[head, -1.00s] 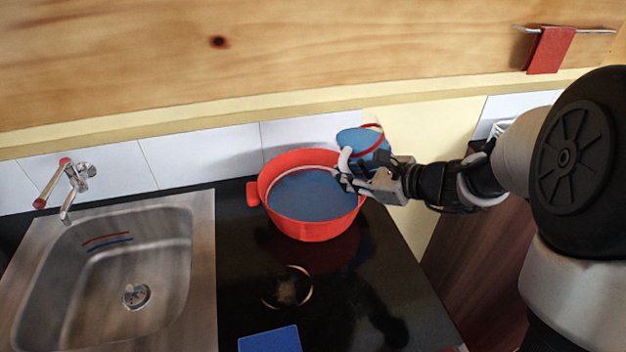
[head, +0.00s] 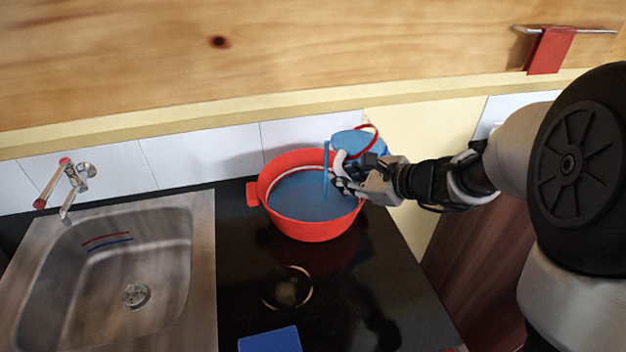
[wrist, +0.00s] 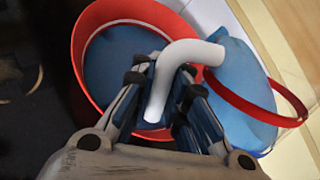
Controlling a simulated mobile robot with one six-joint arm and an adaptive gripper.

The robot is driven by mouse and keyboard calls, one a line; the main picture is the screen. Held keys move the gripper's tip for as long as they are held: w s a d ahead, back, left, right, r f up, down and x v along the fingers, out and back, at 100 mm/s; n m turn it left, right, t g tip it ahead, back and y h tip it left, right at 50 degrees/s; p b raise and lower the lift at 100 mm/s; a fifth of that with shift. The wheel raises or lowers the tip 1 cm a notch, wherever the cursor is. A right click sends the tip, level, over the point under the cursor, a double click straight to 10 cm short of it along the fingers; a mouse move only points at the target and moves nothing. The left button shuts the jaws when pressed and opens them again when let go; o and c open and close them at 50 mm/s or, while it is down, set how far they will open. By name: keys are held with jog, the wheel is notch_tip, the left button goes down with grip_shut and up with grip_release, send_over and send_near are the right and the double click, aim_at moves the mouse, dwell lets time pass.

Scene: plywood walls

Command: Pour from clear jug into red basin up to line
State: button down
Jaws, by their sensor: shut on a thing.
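The red basin (head: 312,230) stands on the black counter and holds blue liquid (head: 295,195). A pale line (head: 275,180) runs around its inner wall, with the liquid surface a little below it at the back. The clear jug (head: 352,142), with blue liquid inside and a red rim, is tilted above the basin's right rim. A thin blue stream (head: 326,172) falls from it into the basin. My gripper (head: 347,178) is shut on the jug's white handle (wrist: 186,58). The wrist view shows the jug (wrist: 238,85) beside the basin (wrist: 78,62); the fingers partly hide the liquid.
A steel sink (head: 130,270) with a red-handled tap (head: 68,185) is at the left. A blue flat piece (head: 270,340) lies at the counter's front. A tiled and wooden wall stands behind the basin. A red cloth (head: 550,50) hangs on a rail at upper right.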

jog(key=shift+r+n+h, duration=0.3)
jog(key=shift+r+h, duration=0.05)
jog(key=shift+h, duration=0.45)
dwell(1.2)
jog(key=shift+d+f+n+h, duration=0.15)
jog(key=shift+f+h, duration=0.25)
jog(key=shift+f, duration=0.2)
jog(key=shift+d+f+n+h, duration=0.15)
jog(key=shift+f+h, duration=0.25)
jog(key=shift+f, duration=0.2)
dwell(1.0)
jog(key=shift+d+f+h+p, duration=0.1)
jog(key=shift+f+h+p, duration=0.2)
jog(key=shift+p, duration=0.5)
dwell(0.9)
